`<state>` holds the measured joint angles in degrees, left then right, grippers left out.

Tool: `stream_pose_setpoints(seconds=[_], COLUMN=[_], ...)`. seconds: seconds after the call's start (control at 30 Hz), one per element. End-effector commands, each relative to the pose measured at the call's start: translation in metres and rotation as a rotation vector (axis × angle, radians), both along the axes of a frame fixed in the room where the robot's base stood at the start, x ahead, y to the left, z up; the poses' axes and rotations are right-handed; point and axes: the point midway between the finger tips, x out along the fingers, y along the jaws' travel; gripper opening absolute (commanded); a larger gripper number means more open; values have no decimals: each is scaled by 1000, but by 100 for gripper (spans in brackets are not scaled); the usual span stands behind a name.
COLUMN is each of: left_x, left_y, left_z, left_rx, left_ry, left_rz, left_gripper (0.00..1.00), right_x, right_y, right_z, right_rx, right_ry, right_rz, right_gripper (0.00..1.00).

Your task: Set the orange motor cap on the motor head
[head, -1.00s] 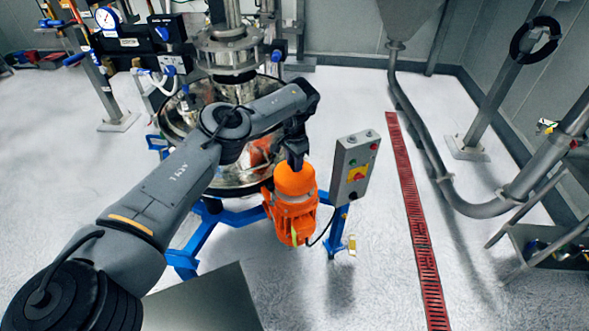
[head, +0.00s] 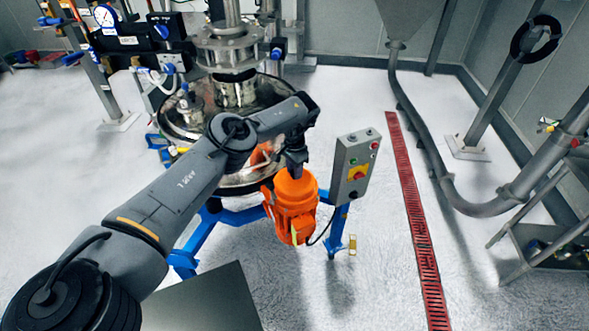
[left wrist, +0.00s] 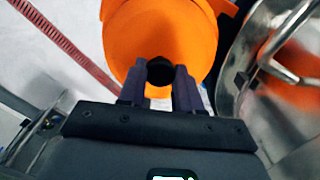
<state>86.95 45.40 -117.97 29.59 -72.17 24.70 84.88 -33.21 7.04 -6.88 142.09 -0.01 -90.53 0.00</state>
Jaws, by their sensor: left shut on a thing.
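The orange motor cap (head: 295,185) sits at the top of the orange motor (head: 296,222), with no clear gap between them in the head view. Cap and motor are nearly the same orange, so I cannot tell whether the cap is fully seated. My left gripper (head: 296,168) points down on the cap from above. The motor head is hidden under the cap. My right gripper is in neither view.
A round steel sifter pan (head: 235,182) stands behind and left of the motor on a blue frame (head: 205,235). A grey control box (head: 352,168) stands close right of the motor.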

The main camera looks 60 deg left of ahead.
Motion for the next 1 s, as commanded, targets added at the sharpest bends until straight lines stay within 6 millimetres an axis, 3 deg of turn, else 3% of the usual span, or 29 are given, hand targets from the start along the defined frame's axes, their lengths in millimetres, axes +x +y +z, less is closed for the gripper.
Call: stream_pose_setpoints(seconds=[0.1, 0.13, 0.3, 0.67, 0.87, 1.0], left_x=[0, 0, 0, 0, 1, 1], left_y=[0, 0, 0, 0, 0, 0], left_z=[0, 0, 0, 4, 26, 52], left_rx=[0, 0, 0, 0, -2, 0], left_ry=[-1, 0, 0, 0, -4, -5], left_rz=[0, 0, -1, -1, 0, 1], left_gripper=[0, 35, 59, 59, 59, 59], right_x=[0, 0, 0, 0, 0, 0], right_y=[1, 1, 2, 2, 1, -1], right_z=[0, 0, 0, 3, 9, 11], right_rx=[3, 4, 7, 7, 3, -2], right_ry=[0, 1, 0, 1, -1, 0], right_rz=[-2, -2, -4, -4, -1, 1], right_gripper=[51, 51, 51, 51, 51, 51])
